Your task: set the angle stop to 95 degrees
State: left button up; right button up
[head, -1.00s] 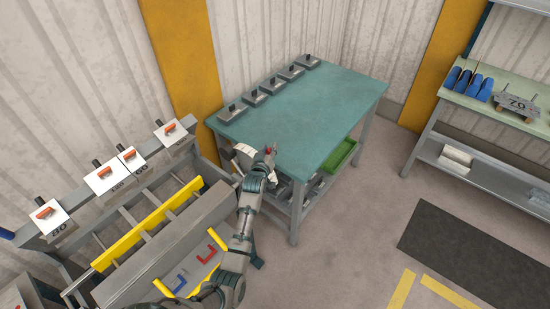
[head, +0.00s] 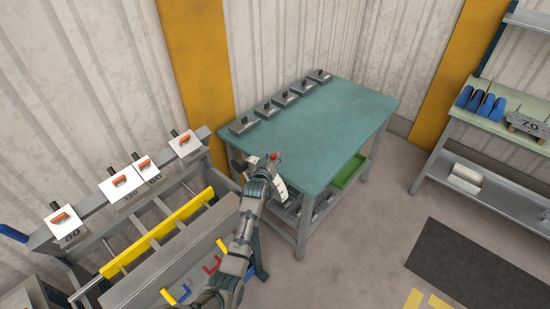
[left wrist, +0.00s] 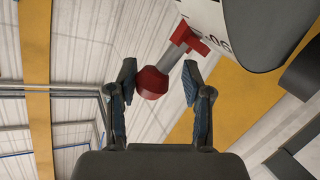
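The angle stop shows as a white dial (left wrist: 205,12) with black marks and upside-down digits at the top of the left wrist view. A red pointer (left wrist: 187,38) lies by its edge, and a short grey rod leads from it to a red knob (left wrist: 151,83). My left gripper (left wrist: 158,82) is open, with the knob between its fingertips, closer to the left finger. I cannot tell whether they touch. In the head view my left gripper (head: 266,165) is by the table's near-left corner, partly hiding the white dial (head: 280,186). My right gripper is not in view.
The teal table (head: 335,125) carries several grey blocks along its back edge; its middle is clear. The bender with a yellow bar (head: 160,235) and white plates with orange handles stands left. A green bin (head: 350,172) sits under the table. A shelf bench (head: 480,120) is right.

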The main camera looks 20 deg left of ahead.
pick_arm(q)
jog(key=shift+o, duration=0.3)
jog(key=shift+w+a+f, duration=0.1)
jog(key=shift+a+f, duration=0.05)
jog(key=shift+f, duration=0.05)
jog(key=shift+r, duration=0.15)
jog(key=shift+d, duration=0.25)
jog(key=s+r, duration=0.1)
jog(key=s, duration=1)
jog(key=shift+s+d+r, duration=0.25)
jog(key=shift+s+r, duration=0.05)
jog(key=shift+r, duration=0.05)
jog(key=shift+d, duration=0.25)
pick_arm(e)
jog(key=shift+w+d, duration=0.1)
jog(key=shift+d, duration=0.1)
